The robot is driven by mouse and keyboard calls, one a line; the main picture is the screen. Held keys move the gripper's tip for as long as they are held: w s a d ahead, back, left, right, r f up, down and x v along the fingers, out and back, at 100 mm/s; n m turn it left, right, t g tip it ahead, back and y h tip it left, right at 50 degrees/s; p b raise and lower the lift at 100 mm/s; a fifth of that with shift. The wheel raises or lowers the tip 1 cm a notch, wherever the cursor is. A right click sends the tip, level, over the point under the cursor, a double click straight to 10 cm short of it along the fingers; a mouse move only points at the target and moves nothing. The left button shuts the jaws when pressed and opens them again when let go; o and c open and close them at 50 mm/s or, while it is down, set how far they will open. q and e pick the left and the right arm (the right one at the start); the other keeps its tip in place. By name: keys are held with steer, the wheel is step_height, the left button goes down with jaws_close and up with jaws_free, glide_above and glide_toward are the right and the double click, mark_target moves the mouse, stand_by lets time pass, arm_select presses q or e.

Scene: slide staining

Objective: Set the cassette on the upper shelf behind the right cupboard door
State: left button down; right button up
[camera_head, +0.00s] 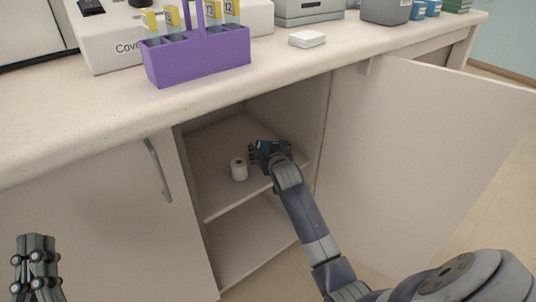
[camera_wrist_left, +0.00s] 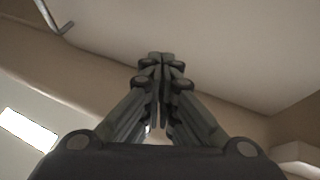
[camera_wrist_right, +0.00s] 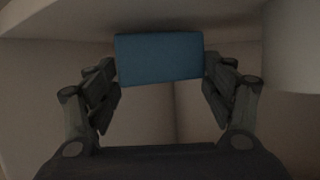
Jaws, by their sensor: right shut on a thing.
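The cassette, a blue block, shows clearly in the right wrist view (camera_wrist_right: 158,58) between the fingertips. My right gripper (camera_head: 266,153) is shut on it, inside the open cupboard over the upper shelf (camera_head: 222,196). In the head view the hand mostly hides the cassette; I cannot tell whether it touches the shelf. The right cupboard door (camera_head: 420,135) stands wide open to the right. My left gripper (camera_head: 36,262) is at the lower left, away from the cupboard, and its fingers are together and empty in the left wrist view (camera_wrist_left: 162,75).
A white roll (camera_head: 239,169) stands on the upper shelf just left of my right gripper. A lower compartment (camera_head: 245,245) is below. The left door with its handle (camera_head: 158,168) is shut. A purple rack (camera_head: 197,60) and white squares (camera_head: 307,39) sit on the counter above.

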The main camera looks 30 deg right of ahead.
steer(key=shift+f, duration=0.35)
arm_select(q)
steer(key=shift+s+r+t, duration=0.45)
steer(key=shift+r+t, duration=0.15)
steer(key=shift+r, duration=0.2)
arm_select(e)
steer(key=o, duration=1.4)
steer(key=shift+f, duration=0.15)
steer(key=shift+o, duration=0.2)
steer(key=shift+s+a, duration=0.1)
steer(key=shift+s, duration=0.05)
